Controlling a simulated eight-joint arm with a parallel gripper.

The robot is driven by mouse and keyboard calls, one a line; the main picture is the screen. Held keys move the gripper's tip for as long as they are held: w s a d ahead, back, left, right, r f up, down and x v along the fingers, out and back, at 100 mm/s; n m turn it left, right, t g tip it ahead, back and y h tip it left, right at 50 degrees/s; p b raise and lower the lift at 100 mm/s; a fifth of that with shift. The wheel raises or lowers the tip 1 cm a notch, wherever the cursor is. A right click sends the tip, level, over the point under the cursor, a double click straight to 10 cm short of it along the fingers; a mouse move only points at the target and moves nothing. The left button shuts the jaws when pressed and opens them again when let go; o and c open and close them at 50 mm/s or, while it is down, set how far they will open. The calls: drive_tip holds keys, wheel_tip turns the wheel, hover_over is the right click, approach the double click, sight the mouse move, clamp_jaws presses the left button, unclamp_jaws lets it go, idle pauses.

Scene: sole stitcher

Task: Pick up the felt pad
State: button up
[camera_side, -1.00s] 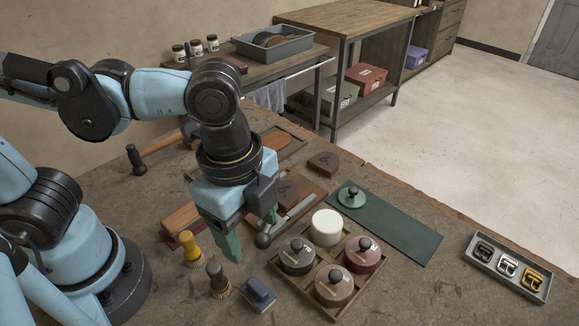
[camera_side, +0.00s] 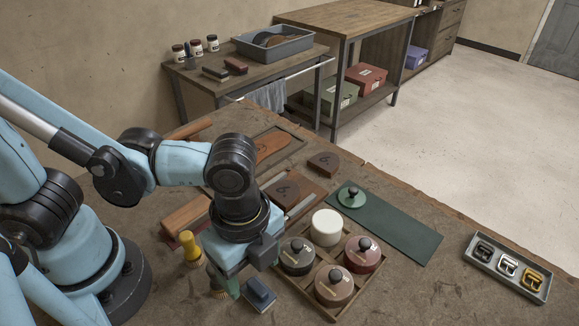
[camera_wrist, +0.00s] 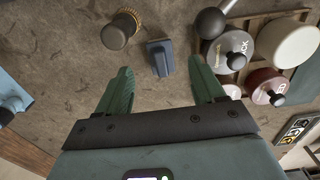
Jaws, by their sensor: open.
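A small dark-blue pad with a raised grip (camera_side: 259,293), which looks like the felt pad, lies on the bench near the front edge of the side view. It shows in the wrist view (camera_wrist: 161,58) ahead of my fingers, roughly centred between them. My gripper (camera_wrist: 160,70) is open and empty, with its green fingers spread apart. In the side view my gripper (camera_side: 245,278) hangs just behind and left of the pad. Whether either finger touches the pad cannot be told; the far finger is mostly hidden.
A dark-handled brush (camera_wrist: 119,30) stands left of the pad; a yellow-handled brush (camera_side: 190,247) is farther left. A dark ball-ended tool (camera_wrist: 210,22) and a wooden tray (camera_side: 318,283) of knobbed tins and a white cylinder (camera_side: 326,227) are close on the right. The green mat (camera_side: 400,228) lies beyond.

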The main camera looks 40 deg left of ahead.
sight(255, 285)
drive_tip(key=shift+d+f, duration=0.2)
drive_tip(key=shift+f, duration=2.4)
drive_tip(key=c, duration=1.1)
